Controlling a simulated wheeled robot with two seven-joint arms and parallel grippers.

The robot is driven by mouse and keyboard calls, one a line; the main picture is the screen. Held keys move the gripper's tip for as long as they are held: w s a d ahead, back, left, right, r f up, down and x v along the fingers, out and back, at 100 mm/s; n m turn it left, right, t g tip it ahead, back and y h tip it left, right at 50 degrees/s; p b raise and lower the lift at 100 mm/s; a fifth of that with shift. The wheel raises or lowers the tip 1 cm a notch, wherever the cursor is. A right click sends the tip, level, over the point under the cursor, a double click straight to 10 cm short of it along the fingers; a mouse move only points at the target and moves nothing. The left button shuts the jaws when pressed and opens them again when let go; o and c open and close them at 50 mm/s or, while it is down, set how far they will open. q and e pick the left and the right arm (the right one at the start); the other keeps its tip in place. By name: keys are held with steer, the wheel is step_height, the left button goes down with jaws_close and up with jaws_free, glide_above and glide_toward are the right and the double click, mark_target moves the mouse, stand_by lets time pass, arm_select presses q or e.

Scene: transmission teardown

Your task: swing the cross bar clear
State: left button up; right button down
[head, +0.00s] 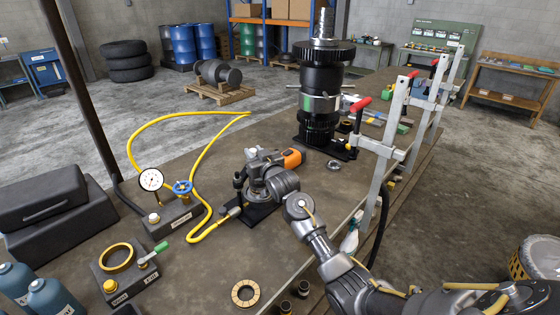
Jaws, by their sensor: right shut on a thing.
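My right arm comes in from the lower right, and its gripper (256,184) is over the middle of the bench at a grey and orange tool (290,158). The gripper is shut on it, though the arm hides much of the contact. A black base plate (262,214) lies just below. I cannot tell for certain which part is the cross bar. My left gripper is not in view.
Red-handled clamps (385,140) line the bench's right edge. A yellow hose (165,116) loops from the gauge block (170,218) across the bench (195,160). A dark post (82,95) rises at left. A bronze ring (245,293) lies near the front.

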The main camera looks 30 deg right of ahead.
steer(key=shift+w+a+n+y, duration=0.2)
steer(key=shift+w+n+y, duration=0.1)
steer(key=shift+y, duration=0.1)
steer(key=shift+a, duration=0.1)
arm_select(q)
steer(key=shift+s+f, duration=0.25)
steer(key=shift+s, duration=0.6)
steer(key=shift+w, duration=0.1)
arm_select(e)
steer(key=c, duration=1.1)
jaws_free()
steer(key=shift+c, duration=0.2)
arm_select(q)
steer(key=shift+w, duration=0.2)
